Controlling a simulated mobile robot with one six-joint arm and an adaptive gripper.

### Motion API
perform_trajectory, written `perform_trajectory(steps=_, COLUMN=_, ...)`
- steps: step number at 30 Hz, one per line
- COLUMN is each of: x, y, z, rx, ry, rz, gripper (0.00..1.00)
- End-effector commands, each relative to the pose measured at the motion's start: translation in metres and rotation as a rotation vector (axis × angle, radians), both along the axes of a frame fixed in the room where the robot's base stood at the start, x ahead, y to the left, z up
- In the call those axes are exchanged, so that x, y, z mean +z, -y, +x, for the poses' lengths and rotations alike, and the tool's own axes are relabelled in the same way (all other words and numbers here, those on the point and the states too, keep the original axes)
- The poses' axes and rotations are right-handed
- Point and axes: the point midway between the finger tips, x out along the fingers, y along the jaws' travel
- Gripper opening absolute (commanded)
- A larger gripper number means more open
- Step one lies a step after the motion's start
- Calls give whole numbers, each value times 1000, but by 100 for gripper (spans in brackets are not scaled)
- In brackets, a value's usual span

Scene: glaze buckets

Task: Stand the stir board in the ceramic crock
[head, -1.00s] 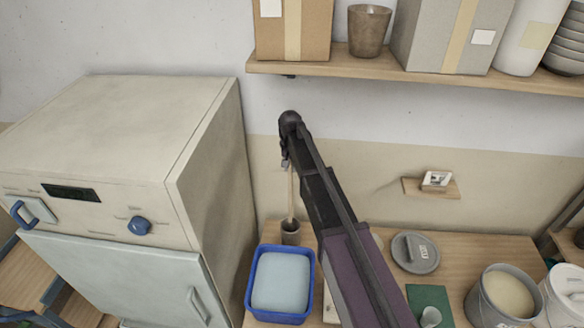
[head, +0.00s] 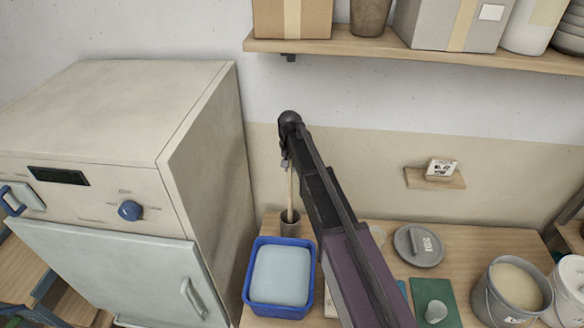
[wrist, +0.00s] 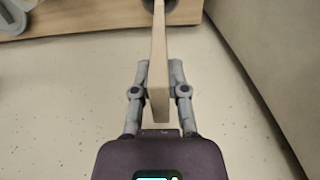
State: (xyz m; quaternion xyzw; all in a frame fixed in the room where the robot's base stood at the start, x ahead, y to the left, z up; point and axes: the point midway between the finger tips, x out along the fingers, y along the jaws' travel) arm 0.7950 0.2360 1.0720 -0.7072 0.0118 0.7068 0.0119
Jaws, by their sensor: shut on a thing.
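The stir board (head: 290,190) is a long, thin, pale wooden strip. My gripper (head: 286,160) is shut on its upper part and holds it nearly upright. The ceramic crock (head: 290,228) is a small grey-brown pot at the back left of the table. In the head view the board's lower end overlaps the crock's mouth; I cannot tell how deep it sits. In the wrist view my gripper (wrist: 160,72) has a finger on each side of the board (wrist: 159,65), whose far end reaches the crock's dark opening (wrist: 185,8) at the top edge.
A blue tub (head: 250,290) stands just in front of the crock. A beige kiln-like cabinet (head: 205,170) rises close on the left. A wall shelf (head: 330,45) with boxes hangs above. A grey lid (head: 418,246) and a glaze bucket (head: 510,295) are to the right.

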Motion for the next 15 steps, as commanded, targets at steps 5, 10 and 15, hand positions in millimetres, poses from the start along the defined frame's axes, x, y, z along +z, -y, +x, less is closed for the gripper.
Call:
perform_trajectory(steps=5, x=-13, y=0, z=0, rx=0, ry=0, rz=0, gripper=0)
perform_trajectory(steps=10, x=-23, y=0, z=0, rx=0, ry=0, rz=0, gripper=0)
perform_trajectory(steps=15, x=-32, y=0, z=0, rx=1, ry=0, rz=0, gripper=0)
